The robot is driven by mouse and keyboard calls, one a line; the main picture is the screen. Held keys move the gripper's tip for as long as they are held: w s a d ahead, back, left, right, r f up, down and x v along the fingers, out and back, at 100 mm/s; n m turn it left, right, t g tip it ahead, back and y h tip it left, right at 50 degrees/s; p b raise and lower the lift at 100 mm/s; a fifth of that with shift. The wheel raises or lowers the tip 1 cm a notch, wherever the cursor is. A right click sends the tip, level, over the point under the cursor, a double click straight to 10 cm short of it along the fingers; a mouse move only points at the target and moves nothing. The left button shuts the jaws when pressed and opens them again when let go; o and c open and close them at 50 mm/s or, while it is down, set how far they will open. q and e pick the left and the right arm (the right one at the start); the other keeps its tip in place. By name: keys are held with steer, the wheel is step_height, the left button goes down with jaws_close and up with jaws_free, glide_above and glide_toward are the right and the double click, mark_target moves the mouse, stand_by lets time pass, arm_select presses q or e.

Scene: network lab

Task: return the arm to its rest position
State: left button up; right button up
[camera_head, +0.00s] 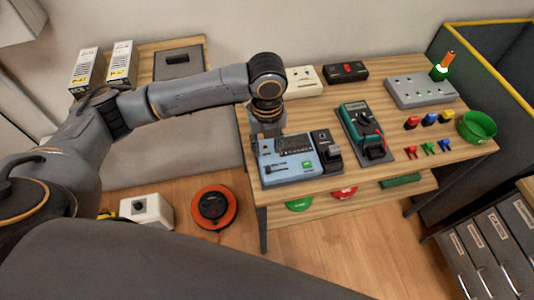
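My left arm reaches in from the left, stretched out across the upper middle of the view. Its wrist bends down at the table's left end. My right gripper is not in view.
An orange reel (214,207) and a white box (147,210) lie below left. Drawers (490,250) stand at the lower right.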

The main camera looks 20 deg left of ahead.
arm_select(q)
steer(key=shift+r, duration=0.55)
